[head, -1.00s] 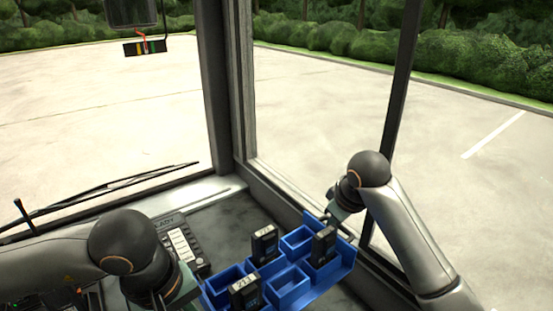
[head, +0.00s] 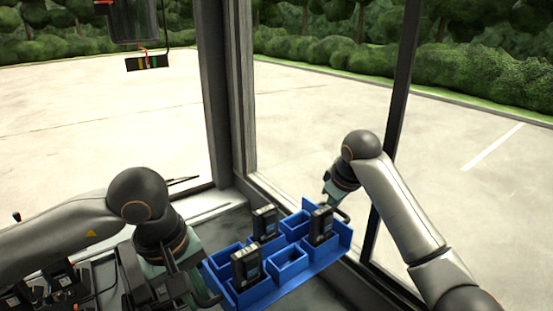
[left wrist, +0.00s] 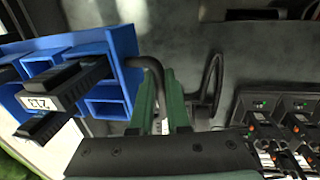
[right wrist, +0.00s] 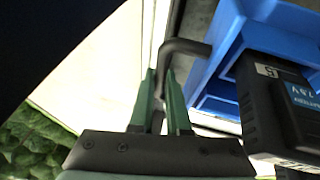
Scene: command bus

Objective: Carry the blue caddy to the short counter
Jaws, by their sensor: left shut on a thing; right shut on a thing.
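The blue caddy (head: 285,287) has several open compartments and hangs roughly level between my two arms. Three black devices stand upright in it: one at the back (head: 264,222), one at the right (head: 320,226) and one at the front left (head: 246,268). My left gripper (head: 203,291) is shut on the dark handle at the caddy's left end; the left wrist view shows this handle (left wrist: 152,72) between the fingers. My right gripper (head: 337,206) is shut on the handle (right wrist: 180,46) at the other end. I cannot tell which surface is the short counter.
A grey surface (head: 215,222) lies behind and below the caddy. Black charger units (left wrist: 285,115) with green lights show at the right of the left wrist view. Window posts (head: 240,110) and (head: 398,110) stand close beyond the caddy and right arm. A box (head: 148,63) hangs upper left.

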